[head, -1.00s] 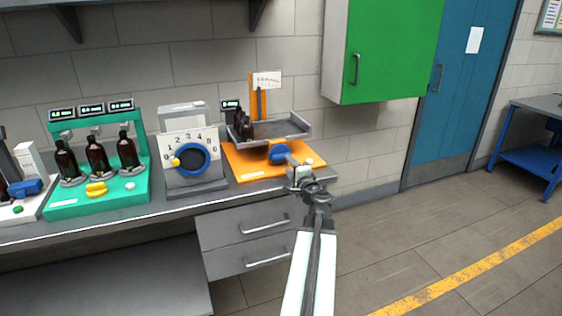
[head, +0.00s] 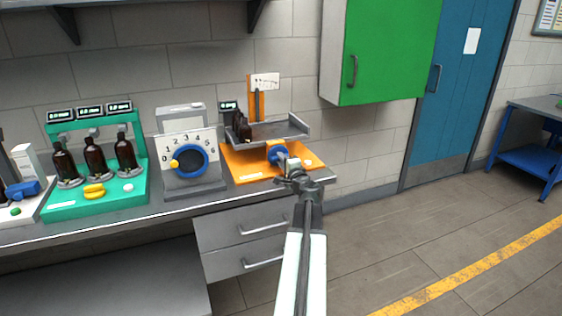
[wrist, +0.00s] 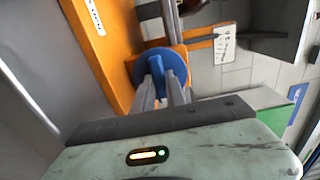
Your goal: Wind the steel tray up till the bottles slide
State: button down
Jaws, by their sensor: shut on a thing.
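The steel tray (head: 287,130) sits raised on an orange stand (head: 247,173) on the bench, with its right side slightly higher than its left in the head view. Dark amber bottles (head: 243,128) stand close together at its left end; how many is hard to tell. A blue crank wheel (head: 276,154) is on the front of the stand. My gripper (head: 284,160) is shut at the wheel. In the wrist view my fingers (wrist: 161,82) reach onto the blue wheel (wrist: 176,63); the gripped part is mostly hidden between them.
A grey dial box (head: 192,165) with a blue knob stands left of the orange stand. Further left is a green rack (head: 100,195) with several amber bottles. A green wall cabinet (head: 390,50) hangs at upper right.

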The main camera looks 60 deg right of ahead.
jog(key=m, duration=0.9)
jog(key=shift+m, duration=0.3)
jog(key=m, duration=0.4)
jog(key=shift+w+m, duration=0.1)
jog(key=shift+m, duration=2.4)
jog(key=c, duration=1.4)
grip_release()
jog(key=shift+o, duration=0.2)
